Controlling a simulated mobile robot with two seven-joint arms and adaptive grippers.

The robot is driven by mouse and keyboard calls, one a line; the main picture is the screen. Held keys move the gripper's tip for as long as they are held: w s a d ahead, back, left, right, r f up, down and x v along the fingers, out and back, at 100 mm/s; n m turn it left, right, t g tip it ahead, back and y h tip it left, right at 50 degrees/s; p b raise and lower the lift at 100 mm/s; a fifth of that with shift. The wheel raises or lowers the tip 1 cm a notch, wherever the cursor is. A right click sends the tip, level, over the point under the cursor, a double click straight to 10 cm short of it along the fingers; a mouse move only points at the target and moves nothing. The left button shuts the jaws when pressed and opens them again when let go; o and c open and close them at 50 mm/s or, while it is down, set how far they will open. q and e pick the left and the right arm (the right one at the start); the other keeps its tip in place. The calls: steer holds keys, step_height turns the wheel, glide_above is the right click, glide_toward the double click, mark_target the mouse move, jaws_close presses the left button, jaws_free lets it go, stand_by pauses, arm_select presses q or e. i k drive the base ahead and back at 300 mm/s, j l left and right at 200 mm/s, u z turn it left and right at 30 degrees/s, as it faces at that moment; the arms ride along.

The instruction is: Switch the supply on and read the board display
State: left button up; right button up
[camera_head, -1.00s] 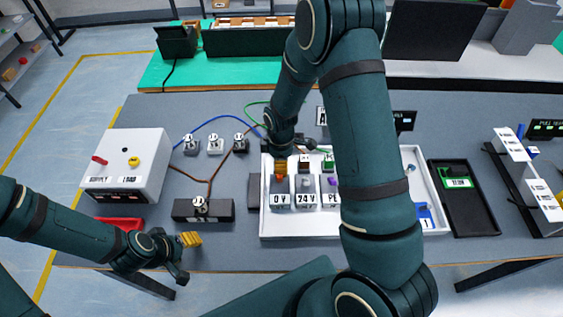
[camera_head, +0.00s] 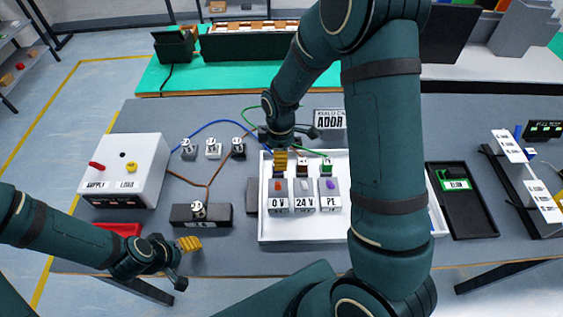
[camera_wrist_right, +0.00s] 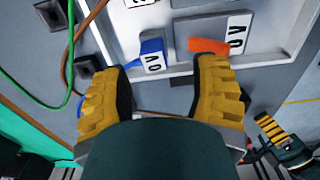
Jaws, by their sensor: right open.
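The white supply box (camera_head: 148,165) stands at the table's left, with a red switch (camera_head: 97,166) above the SUPPLY label, a yellow knob (camera_head: 131,167) by LOAD and a dark strip on its front. The white board tray (camera_head: 275,233) holds grey terminals marked 0 V (camera_head: 279,204), 24 V and PE. My right gripper (camera_head: 280,160) is just behind the 0 V terminal; in the wrist view its fingers (camera_wrist_right: 163,95) are apart, with a blue 0 V tag (camera_wrist_right: 151,57) and an orange lever (camera_wrist_right: 208,46) beyond them. My left gripper (camera_head: 190,244) hangs near the front edge, its opening unclear. No board display is readable.
A red tray (camera_head: 118,229) lies before the supply box. A dark block (camera_head: 215,214) and several plugs with blue, brown and green wires lie between box and tray. A black case (camera_head: 462,222) and a display stand (camera_head: 543,130) are at the right. My right arm hides the board's right part.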

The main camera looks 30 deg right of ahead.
mark_target(95, 164)
steer(key=k, duration=1)
